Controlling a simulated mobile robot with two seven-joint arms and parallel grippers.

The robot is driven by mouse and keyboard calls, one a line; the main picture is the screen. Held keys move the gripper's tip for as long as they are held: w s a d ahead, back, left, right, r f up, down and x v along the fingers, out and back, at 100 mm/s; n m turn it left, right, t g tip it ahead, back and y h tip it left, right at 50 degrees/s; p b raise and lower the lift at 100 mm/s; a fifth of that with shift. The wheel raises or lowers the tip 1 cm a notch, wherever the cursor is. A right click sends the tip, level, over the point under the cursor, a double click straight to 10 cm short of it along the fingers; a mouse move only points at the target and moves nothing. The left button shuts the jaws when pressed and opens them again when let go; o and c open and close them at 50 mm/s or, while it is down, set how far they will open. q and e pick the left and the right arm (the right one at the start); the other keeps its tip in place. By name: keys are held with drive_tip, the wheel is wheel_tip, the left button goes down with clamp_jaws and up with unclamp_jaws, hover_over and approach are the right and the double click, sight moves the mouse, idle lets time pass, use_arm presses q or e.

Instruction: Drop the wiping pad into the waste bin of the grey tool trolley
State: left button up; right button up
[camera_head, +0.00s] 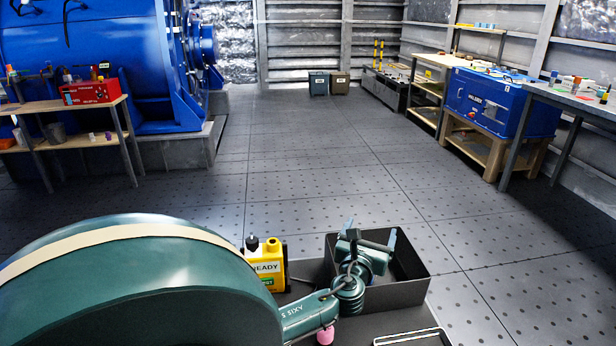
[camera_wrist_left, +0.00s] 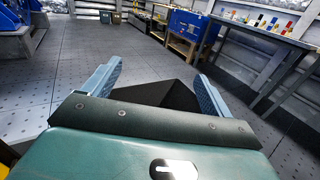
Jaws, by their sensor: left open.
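My left gripper (camera_head: 370,236) is over the open dark box (camera_head: 405,292) at the front of the head view. In the left wrist view its two blue fingers (camera_wrist_left: 159,72) stand wide apart with nothing between them; part of the dark box shows beyond them. I cannot make out a wiping pad in either view. I cannot make out a grey tool trolley with a waste bin either. My right gripper is not in view.
A yellow container (camera_head: 268,265) and a small pink object (camera_head: 325,336) are near my left arm. A wooden bench with a red box (camera_head: 90,93) stands left. A blue welder (camera_head: 490,100) and a bench (camera_head: 575,98) stand right. Two bins (camera_head: 319,83) are far back. The middle floor is clear.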

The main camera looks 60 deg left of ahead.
use_arm(q)
drive_tip(key=v, duration=1.3)
drive_tip(key=shift+p, duration=0.45)
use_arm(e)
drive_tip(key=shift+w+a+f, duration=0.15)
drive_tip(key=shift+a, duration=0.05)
use_arm(q)
drive_tip(key=shift+s, duration=0.1)
